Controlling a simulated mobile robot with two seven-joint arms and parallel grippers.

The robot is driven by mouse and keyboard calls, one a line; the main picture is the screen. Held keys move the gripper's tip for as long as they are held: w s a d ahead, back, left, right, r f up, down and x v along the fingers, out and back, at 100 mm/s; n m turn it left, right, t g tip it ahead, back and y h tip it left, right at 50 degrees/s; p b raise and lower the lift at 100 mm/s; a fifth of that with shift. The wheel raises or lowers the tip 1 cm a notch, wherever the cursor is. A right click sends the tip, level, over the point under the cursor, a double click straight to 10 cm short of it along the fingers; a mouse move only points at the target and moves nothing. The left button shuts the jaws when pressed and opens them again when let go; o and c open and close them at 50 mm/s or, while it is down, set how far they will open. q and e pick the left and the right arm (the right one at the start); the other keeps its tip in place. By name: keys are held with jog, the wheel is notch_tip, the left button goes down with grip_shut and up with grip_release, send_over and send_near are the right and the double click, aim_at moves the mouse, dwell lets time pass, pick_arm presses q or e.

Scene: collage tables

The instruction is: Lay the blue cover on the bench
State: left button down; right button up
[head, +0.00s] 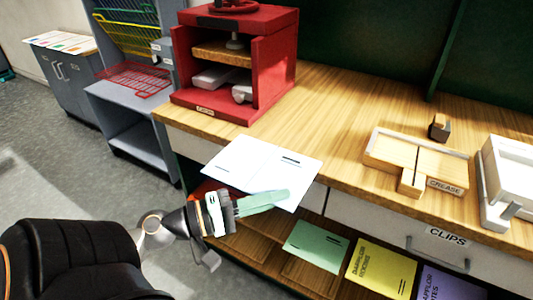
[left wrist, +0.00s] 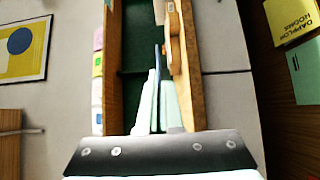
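A thin, pale blue-white cover (head: 262,165) with a short dark mark near one corner spans the front edge of the wooden bench (head: 330,115). My left gripper (head: 265,203) is at the cover's near edge, with its pale green fingers over that edge. In the left wrist view the fingers (left wrist: 158,108) are close together, with the cover (left wrist: 157,75) seen edge-on as a thin dark line between them. It runs alongside the bench top with a small gap. Whether its far side touches the bench is not clear. My right gripper is not in view.
A red press-like stand (head: 275,75) is behind the cover. Below are a CLIPS drawer (head: 400,232) and a shelf with green (head: 315,247), yellow (head: 380,270) and purple (head: 445,284) covers.

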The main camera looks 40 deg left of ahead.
pick_arm(q)
jog(key=w+a, duration=0.1)
jog(key=w, duration=0.3)
jog(key=w+a+f, duration=0.1)
jog(key=w, duration=0.4)
jog(key=w+a+f, duration=0.1)
jog(key=w, duration=0.3)
jog(key=shift+w+a+f+b, duration=0.2)
jog(key=shift+w+f+b, duration=0.05)
jog(key=shift+w+b, duration=0.15)
jog(key=f+b, duration=0.1)
jog(key=w+f+b, duration=0.1)
jog(key=f+b, duration=0.1)
jog(key=shift+w+a+f, duration=0.1)
jog(key=shift+a+f, duration=0.05)
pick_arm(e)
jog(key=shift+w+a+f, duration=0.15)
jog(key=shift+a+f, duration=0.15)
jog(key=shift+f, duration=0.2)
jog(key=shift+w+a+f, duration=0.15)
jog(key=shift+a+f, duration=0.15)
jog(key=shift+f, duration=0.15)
